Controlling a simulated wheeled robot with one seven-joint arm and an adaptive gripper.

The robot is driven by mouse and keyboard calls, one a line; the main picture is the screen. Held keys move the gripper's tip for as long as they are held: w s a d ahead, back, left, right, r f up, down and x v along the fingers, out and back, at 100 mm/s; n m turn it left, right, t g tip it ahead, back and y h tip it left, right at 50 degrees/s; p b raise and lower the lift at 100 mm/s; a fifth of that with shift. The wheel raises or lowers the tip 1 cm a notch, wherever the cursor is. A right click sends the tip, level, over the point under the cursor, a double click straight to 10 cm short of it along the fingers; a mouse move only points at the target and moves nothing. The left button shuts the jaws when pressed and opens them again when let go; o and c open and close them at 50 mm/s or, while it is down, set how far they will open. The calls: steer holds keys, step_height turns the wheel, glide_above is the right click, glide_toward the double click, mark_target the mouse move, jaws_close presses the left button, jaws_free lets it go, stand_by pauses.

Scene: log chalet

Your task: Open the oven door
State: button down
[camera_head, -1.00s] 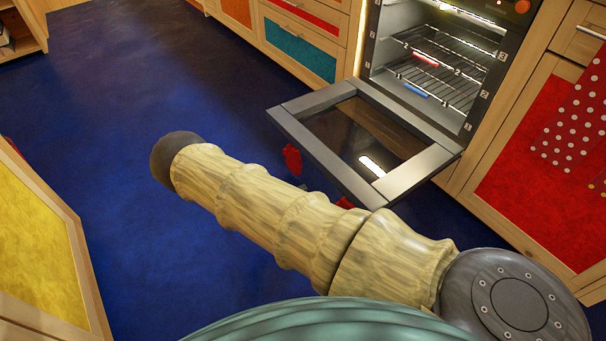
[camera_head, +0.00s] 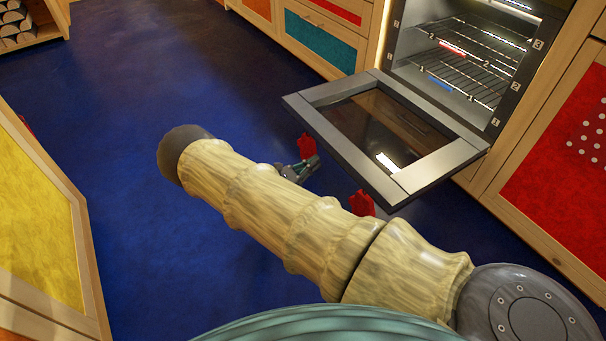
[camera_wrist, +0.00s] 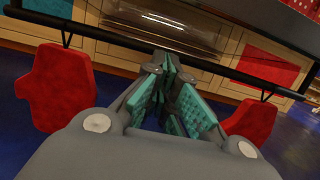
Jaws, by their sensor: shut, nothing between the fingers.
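The oven (camera_head: 393,50) has its door (camera_head: 345,150) swung down, lying close to level, with the inside racks showing. The door is a grey frame around a dark glass pane. In the wrist view a black bar (camera_wrist: 100,38) crosses the picture, with a red cloth-like piece hanging at the left (camera_wrist: 55,88) and another at the right (camera_wrist: 250,121). My gripper (camera_head: 313,161) is just off the door's left front edge, low beside the red pieces. In the wrist view its teal-padded fingers (camera_wrist: 172,62) are shut and empty, overlapping the bar; I cannot tell whether they touch it.
Wooden cabinets with a teal drawer front (camera_head: 318,40) and a red panel (camera_head: 550,165) flank the oven. A yellow-panelled cabinet (camera_head: 35,205) stands at the left. The blue floor (camera_head: 150,80) between is open.

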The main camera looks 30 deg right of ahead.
steer(key=shift+w+d+r+b, duration=0.1)
steer(key=shift+d+r+b, duration=0.25)
steer(key=shift+r, duration=0.4)
steer(key=shift+s+d+r+b, duration=0.1)
steer(key=shift+d+r+b, duration=0.3)
steer(key=shift+r, duration=0.3)
steer(key=shift+w+d+r+b, duration=0.1)
steer(key=shift+d+r+b, duration=0.25)
steer(key=shift+r, duration=0.4)
